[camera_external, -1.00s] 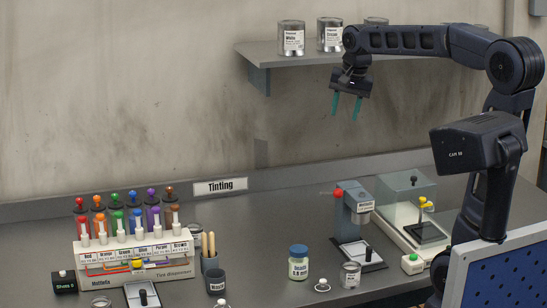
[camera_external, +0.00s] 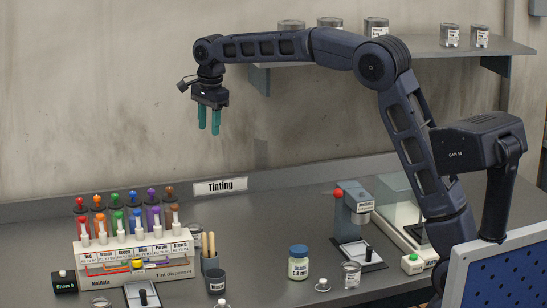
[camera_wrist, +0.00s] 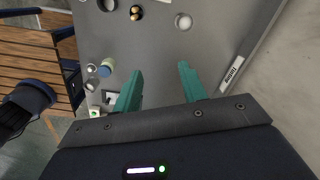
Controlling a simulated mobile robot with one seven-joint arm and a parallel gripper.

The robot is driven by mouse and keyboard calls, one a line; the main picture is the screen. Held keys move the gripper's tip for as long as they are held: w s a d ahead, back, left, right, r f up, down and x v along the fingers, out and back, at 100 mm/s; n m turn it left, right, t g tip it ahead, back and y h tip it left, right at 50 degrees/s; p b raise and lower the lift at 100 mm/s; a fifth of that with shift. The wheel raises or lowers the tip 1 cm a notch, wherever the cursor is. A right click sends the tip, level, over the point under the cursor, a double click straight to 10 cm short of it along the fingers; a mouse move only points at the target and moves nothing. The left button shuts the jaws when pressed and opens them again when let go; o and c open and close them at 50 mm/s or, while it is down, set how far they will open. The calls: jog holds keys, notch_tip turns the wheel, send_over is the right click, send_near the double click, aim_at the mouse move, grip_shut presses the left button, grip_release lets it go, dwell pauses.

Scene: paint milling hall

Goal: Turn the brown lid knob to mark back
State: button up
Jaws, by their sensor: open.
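The tint dispenser (camera_external: 135,262) stands at the left of the bench in the external view, with a row of upright canisters topped by coloured knobs. The brown lid knob (camera_external: 169,190) is at the right end of its back row, above the label reading Brown. Its pointer and marks are too small to read. My gripper (camera_external: 209,133) is open and empty, pointing down, high above and to the right of the brown knob. Its two teal fingers also show apart in the wrist view (camera_wrist: 160,70), with bare grey bench between them. I cannot make out the brown knob there.
A blue-lidded jar (camera_external: 298,262) and a red-knobbed press (camera_external: 350,215) stand farther right. A shelf with cans (camera_external: 376,27) hangs behind my arm.

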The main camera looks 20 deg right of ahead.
jog(key=m, duration=0.2)
send_near(169, 187)
notch_tip(169, 187, down, 9)
jog(key=shift+w+a+r, duration=0.1)
jog(key=shift+a, duration=0.05)
grip_shut()
dwell(0.3)
